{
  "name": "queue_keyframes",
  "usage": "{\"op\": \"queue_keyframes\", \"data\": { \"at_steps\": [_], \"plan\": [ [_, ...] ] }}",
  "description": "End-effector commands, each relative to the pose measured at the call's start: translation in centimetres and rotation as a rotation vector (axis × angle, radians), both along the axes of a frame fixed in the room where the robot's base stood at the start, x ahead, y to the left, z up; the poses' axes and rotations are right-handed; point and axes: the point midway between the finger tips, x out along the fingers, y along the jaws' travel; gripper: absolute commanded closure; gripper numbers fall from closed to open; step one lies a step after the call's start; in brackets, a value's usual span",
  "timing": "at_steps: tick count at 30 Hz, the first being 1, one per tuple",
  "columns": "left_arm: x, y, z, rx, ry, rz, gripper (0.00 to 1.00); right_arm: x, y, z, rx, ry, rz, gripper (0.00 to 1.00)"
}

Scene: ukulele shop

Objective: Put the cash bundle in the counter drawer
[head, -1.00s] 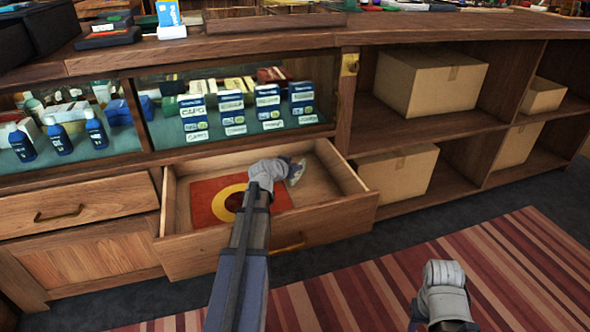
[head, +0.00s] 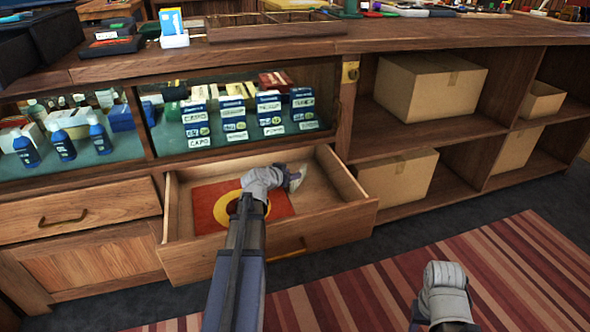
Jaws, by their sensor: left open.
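The counter drawer (head: 345,183) is pulled open below the glass display case. My left arm reaches over its front panel. My left gripper (head: 296,178) is open, inside the drawer's outline at the right of the middle, with its fingers pointing right. I cannot make out a cash bundle; a small pale patch at the fingers is too unclear to name. A flat red piece with a yellow ring (head: 215,205) lies on the drawer floor, partly hidden by my left arm. Of my right arm only a pale link shows at the lower right; its fingers are not visible.
The wooden counter top (head: 420,38) runs above, with a card stand (head: 172,28) and an empty wooden tray (head: 275,30). Cardboard boxes (head: 430,85) fill shelves at the right. A closed drawer (head: 80,207) is at the left. The striped rug (head: 370,295) is clear.

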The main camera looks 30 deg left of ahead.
Motion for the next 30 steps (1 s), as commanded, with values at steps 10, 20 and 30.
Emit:
{"op": "queue_keyframes", "data": {
  "at_steps": [10, 20, 30],
  "plan": [
    [-5.7, -0.5, 3.4, -0.001, 0.000, 0.000, 0.56, 0.0, 0.0, 3.4, 0.000, 0.001, 0.007, 0.50],
    [-6.9, -0.5, 3.8, 0.000, 0.000, 0.000, 0.56, 0.0, 0.0, 3.8, 0.000, 0.001, 0.009, 0.50],
    [-6.8, -0.5, 4.3, 0.000, 0.000, 0.000, 0.56, 0.0, 0.0, 4.3, 0.000, 0.001, 0.009, 0.50]
  ]
}}
